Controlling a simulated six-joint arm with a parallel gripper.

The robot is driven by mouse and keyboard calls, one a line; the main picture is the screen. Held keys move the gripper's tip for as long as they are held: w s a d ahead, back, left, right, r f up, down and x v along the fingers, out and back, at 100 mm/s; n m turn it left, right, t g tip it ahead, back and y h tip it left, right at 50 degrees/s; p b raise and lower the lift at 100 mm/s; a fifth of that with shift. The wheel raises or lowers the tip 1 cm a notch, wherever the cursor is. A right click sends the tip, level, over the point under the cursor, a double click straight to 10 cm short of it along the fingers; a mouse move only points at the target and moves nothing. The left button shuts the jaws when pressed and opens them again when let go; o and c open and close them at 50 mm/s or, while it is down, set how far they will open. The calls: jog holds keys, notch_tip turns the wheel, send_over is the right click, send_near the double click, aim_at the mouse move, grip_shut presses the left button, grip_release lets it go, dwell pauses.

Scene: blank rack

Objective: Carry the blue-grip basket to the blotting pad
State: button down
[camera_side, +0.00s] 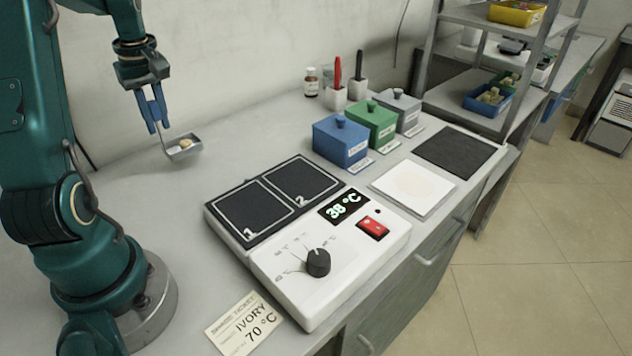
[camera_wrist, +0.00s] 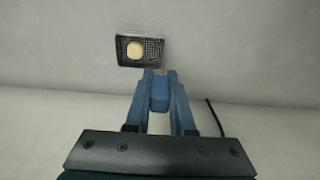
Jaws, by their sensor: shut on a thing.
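The basket (camera_side: 191,155) is a small grey mesh tray holding a round cream piece (camera_side: 185,144). My gripper (camera_side: 154,122) is shut on its blue grip and holds the basket up at the left, left of the hotplate unit. In the wrist view the basket (camera_wrist: 151,60) hangs beyond my fingers (camera_wrist: 160,88), with the blue grip (camera_wrist: 160,98) between them. The blotting pad (camera_side: 432,205), a white square with a faint cream patch, lies on the bench at the right, well away from the basket.
The white heater (camera_side: 290,283) has two dark plates, a dial and a display reading 38 °C. Behind it stand blue (camera_side: 340,142), green (camera_side: 371,124) and grey (camera_side: 399,107) lidded boxes. A dark mat (camera_side: 456,152) lies beyond the pad. A ticket (camera_side: 245,325) reads "IVORY 70 °C".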

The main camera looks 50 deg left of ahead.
jog(key=shift+f, duration=1.95)
jog(key=shift+f, duration=0.1)
jog(key=c, duration=0.8)
grip_release()
jog(key=shift+o, duration=0.2)
